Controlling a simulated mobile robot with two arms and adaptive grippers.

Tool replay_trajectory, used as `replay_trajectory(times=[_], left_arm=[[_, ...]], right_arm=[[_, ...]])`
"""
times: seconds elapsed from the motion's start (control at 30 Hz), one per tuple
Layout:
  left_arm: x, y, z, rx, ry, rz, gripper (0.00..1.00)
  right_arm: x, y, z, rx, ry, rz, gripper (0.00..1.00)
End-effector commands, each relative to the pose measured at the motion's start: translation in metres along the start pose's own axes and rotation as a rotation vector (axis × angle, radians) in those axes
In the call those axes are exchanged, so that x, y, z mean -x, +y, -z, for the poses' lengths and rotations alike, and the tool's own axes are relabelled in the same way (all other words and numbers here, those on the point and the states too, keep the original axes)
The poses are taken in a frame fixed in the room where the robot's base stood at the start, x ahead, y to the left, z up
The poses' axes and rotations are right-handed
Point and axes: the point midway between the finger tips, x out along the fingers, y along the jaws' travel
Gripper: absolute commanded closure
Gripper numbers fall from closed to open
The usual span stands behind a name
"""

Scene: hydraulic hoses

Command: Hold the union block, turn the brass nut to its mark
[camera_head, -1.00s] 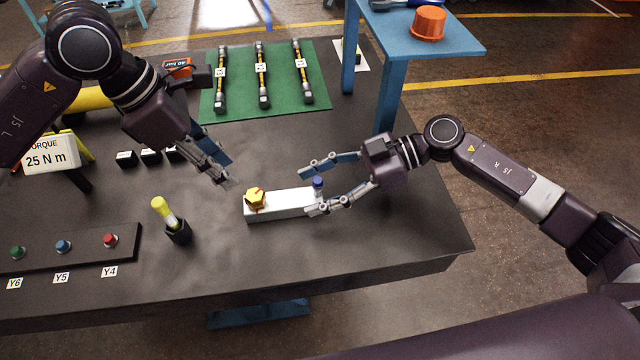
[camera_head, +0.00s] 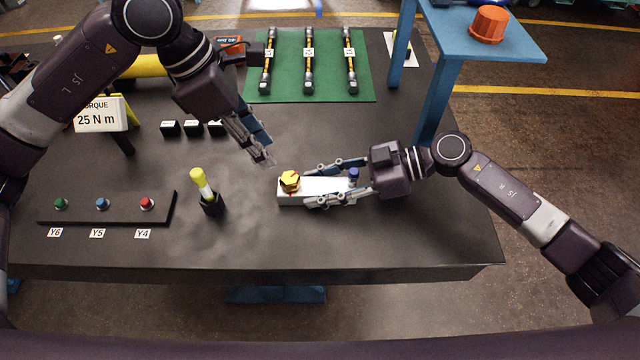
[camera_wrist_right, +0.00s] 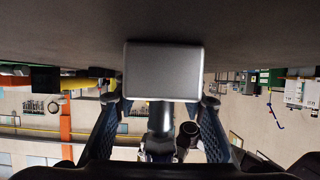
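The pale union block (camera_head: 322,186) lies on the dark bench, with the yellow brass nut (camera_head: 289,181) on its left end and a blue fitting (camera_head: 353,174) on its right end. A small red mark shows at the nut. My right gripper (camera_head: 318,186) has one finger along each long side of the block and is shut on it. In the right wrist view the block (camera_wrist_right: 163,70) fills the space between the fingertips. My left gripper (camera_head: 268,152) is above and left of the nut, pointing down, empty, its fingers apart. It does not touch the nut.
A black holder with a yellow-handled tool (camera_head: 206,192) stands left of the block. A strip with coloured buttons (camera_head: 104,207) and a "25 N m" sign (camera_head: 99,115) are farther left. Hoses lie on a green mat (camera_head: 360,89) behind. A blue stand (camera_head: 437,95) rises at the back right.

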Motion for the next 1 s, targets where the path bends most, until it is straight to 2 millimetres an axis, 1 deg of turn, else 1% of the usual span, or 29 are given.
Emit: replay_trajectory(times=[0.03, 0.27, 0.3, 0.43, 0.53, 0.67, 1.0], left_arm=[[0.000, 0.000, 0.000, 0.000, 0.000, 0.000, 0.71], [0.000, 0.000, 0.000, 0.000, 0.000, 0.000, 0.71], [0.000, 0.000, 0.000, 0.000, 0.000, 0.000, 0.69], [0.000, 0.000, -0.001, 0.022, 0.003, 0.001, 0.55], [0.000, -0.001, -0.004, 0.091, 0.014, 0.004, 0.55], [0.000, -0.001, -0.010, 0.262, 0.042, 0.006, 0.55], [0.001, -0.003, -0.027, 0.832, 0.143, -0.042, 0.55]], right_arm=[[0.000, 0.000, 0.000, 0.000, 0.000, 0.000, 0.70], [0.000, 0.000, 0.000, 0.000, 0.000, 0.000, 0.95], [0.000, 0.000, 0.000, 0.000, 0.000, 0.000, 0.97], [0.000, 0.000, 0.000, 0.000, 0.000, 0.000, 0.97], [0.000, 0.000, 0.000, 0.000, 0.000, 0.000, 0.97], [0.000, 0.000, 0.000, 0.001, 0.000, 0.000, 0.97], [0.000, 0.000, 0.000, 0.001, 0.000, 0.000, 0.97]])
